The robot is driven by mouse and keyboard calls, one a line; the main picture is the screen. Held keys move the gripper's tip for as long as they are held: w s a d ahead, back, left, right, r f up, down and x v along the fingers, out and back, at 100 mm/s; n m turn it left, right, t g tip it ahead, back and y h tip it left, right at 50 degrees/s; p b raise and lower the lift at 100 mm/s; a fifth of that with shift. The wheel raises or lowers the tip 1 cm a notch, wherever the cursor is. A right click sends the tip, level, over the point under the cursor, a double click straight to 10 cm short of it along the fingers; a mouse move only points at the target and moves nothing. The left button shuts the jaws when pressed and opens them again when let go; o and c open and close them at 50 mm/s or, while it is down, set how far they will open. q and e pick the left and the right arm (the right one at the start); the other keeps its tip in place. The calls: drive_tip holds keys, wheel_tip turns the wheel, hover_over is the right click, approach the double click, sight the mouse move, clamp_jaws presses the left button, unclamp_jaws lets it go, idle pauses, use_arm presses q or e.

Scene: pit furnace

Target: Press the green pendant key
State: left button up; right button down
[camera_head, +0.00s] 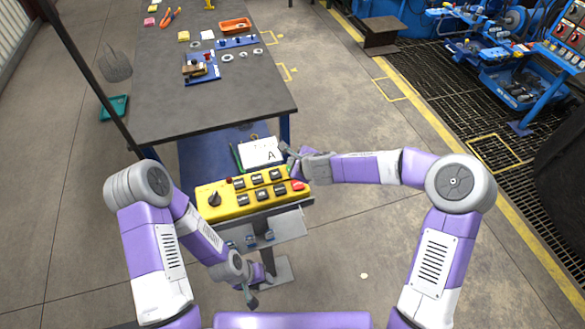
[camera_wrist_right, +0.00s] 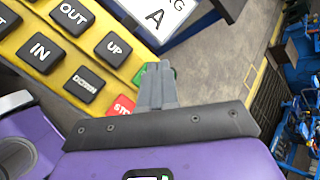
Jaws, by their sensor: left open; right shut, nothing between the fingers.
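The yellow pendant box (camera_head: 240,208) stands on a post in the middle of the head view, with rows of dark keys. In the right wrist view its yellow face (camera_wrist_right: 62,82) shows keys marked OUT, IN, UP and DOWN. The green key (camera_wrist_right: 138,77) lies behind the fingertips of my right gripper (camera_wrist_right: 157,72), which hide most of it. I cannot tell whether they touch. The right gripper (camera_head: 291,156) is shut and empty at the pendant's right end in the head view. My left gripper (camera_head: 251,297) is open, low in front of the pendant's post.
A red STOP key (camera_wrist_right: 124,105) sits just beside the green one; it also shows in the head view (camera_head: 298,185). A white card (camera_head: 258,152) with an A stands behind the pendant. A dark workbench (camera_head: 205,105) with tools is beyond.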

drive_tip(key=shift+f, duration=0.15)
drive_tip(key=shift+f+b, duration=0.3)
drive_tip(key=shift+b, duration=0.1)
drive_tip(key=shift+f+b, duration=0.45)
idle(0.5)
drive_tip(key=shift+r, duration=0.15)
drive_tip(key=shift+r+p, duration=0.75)
drive_tip(key=shift+p, duration=0.1)
wheel_tip(320, 180, up, 5)
drive_tip(key=p, duration=0.4)
drive_tip(key=shift+p, duration=0.4)
